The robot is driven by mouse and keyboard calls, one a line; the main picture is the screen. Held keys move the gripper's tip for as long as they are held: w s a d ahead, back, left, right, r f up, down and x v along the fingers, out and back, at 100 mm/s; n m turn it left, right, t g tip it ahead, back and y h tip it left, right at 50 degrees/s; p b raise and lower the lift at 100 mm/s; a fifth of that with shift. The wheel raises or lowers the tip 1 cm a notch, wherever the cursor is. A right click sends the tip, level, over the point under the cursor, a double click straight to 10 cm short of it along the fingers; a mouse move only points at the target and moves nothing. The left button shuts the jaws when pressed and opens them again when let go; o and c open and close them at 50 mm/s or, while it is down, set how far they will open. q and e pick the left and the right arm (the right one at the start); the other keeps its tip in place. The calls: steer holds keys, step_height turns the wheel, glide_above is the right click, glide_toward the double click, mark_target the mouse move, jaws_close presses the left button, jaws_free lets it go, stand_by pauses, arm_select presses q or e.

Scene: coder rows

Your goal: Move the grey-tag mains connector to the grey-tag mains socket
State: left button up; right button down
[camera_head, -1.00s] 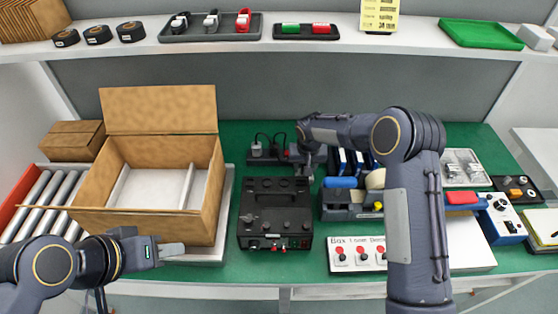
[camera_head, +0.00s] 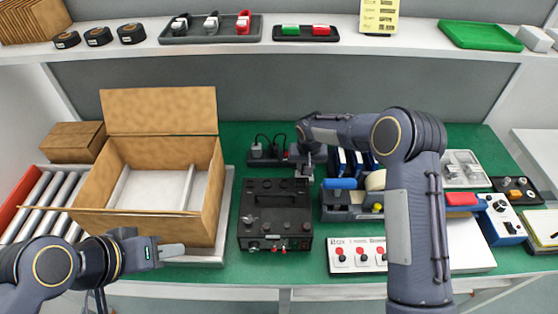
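A dark socket strip (camera_head: 264,162) lies at the back of the green bench, behind the black box. Two plugs with looping black cables stand at it, a light grey left plug (camera_head: 256,151) and a darker right plug (camera_head: 273,152). I cannot read which tag each carries. My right gripper (camera_head: 304,172) points down at the strip's right end, by the back edge of the black box. Its fingertips are small and partly hidden, so its grip is unclear. My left gripper (camera_head: 172,250) hangs before the open carton, seen side-on; its finger gap does not show.
The black box (camera_head: 275,214) with knobs stands mid-bench. An open carton (camera_head: 150,226) stands to its left, beside rollers (camera_head: 37,205). A blue-grey organiser (camera_head: 345,207) and a switch panel (camera_head: 352,256) are right of the box. My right arm hides part of that side.

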steer(key=shift+r+p, duration=0.55)
steer(key=shift+r, duration=0.85)
steer(key=shift+r, duration=0.1)
